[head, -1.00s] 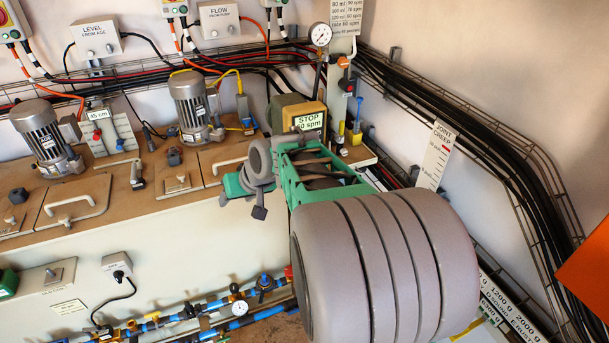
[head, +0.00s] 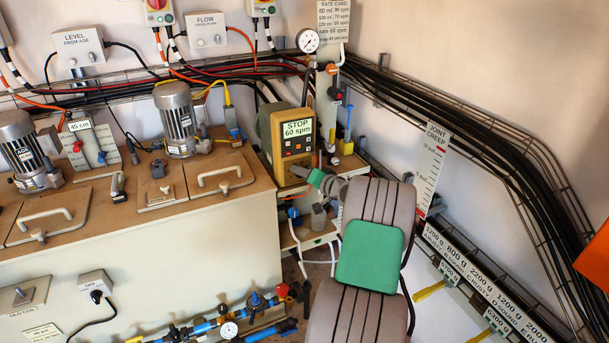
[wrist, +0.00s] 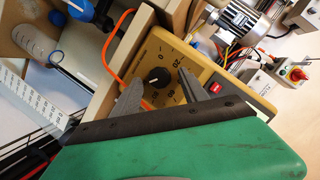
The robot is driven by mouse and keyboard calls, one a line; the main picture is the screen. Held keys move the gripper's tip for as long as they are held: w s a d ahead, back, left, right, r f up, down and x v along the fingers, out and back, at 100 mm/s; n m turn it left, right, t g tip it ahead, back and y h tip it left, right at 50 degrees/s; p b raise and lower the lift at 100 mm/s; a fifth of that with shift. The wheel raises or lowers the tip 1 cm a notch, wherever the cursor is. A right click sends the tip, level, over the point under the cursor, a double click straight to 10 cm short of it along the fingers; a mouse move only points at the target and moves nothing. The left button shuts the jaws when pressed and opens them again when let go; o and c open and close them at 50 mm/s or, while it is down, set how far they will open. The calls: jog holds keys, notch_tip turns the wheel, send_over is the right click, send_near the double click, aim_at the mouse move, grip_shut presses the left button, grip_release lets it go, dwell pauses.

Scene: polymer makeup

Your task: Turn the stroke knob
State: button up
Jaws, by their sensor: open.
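The stroke knob appears in the wrist view as a black round knob (wrist: 158,77) with a white pointer mark. It sits on a yellow dial face (wrist: 182,72) with numbers around it. My gripper (wrist: 162,84) is open, with its two grey fingers spread to either side of the knob in that picture. I cannot tell whether the fingers touch it. In the head view the yellow pump (head: 297,140) shows a "STOP 60 spm" display, and my gripper (head: 325,181) is close to its lower right. The knob is not visible there.
A rate card (head: 333,20) and pressure gauge (head: 307,40) are above the pump. In the wrist view an orange tube (wrist: 106,50) runs near the left finger, and a red switch (wrist: 214,87) is at the right.

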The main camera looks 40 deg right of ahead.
grip_shut()
dwell(0.5)
